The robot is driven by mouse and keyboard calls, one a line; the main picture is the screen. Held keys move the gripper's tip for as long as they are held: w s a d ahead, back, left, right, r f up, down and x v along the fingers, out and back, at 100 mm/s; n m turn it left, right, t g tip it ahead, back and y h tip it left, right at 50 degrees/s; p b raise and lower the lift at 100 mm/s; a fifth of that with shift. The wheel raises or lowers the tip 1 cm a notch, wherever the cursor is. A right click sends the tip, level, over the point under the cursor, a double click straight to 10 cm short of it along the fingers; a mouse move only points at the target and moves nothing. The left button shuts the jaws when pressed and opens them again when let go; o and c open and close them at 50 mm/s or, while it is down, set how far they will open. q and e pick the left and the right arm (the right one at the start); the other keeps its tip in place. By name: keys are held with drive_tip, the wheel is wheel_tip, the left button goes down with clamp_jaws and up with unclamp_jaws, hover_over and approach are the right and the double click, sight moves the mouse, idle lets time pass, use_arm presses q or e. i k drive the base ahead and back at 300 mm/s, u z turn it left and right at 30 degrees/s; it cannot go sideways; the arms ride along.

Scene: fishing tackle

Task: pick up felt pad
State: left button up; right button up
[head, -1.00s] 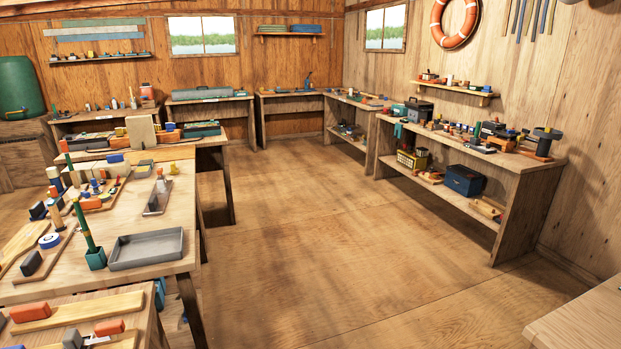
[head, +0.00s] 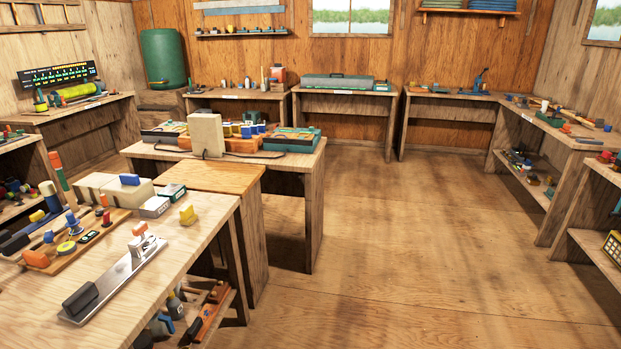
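I cannot pick out a felt pad for certain among the many small items in the head view. The near-left workbench (head: 190,240) holds a long grey plate with a black block (head: 80,298) at its near end. A yellow piece (head: 188,214) stands near its right edge, and a pale block with a blue piece on top (head: 129,180) is further back. Neither of my grippers is in view.
A middle table (head: 316,170) carries a beige upright box (head: 206,135) and several trays. Benches line the back wall and the right side. A green barrel (head: 163,58) stands at the back left. The wooden floor (head: 400,250) is clear at centre and right.

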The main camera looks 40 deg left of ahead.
sight(188, 216)
drive_tip(key=i, duration=2.05)
drive_tip(key=u, duration=3.9)
drive_tip(key=i, duration=1.7)
drive_tip(key=z, duration=1.3)
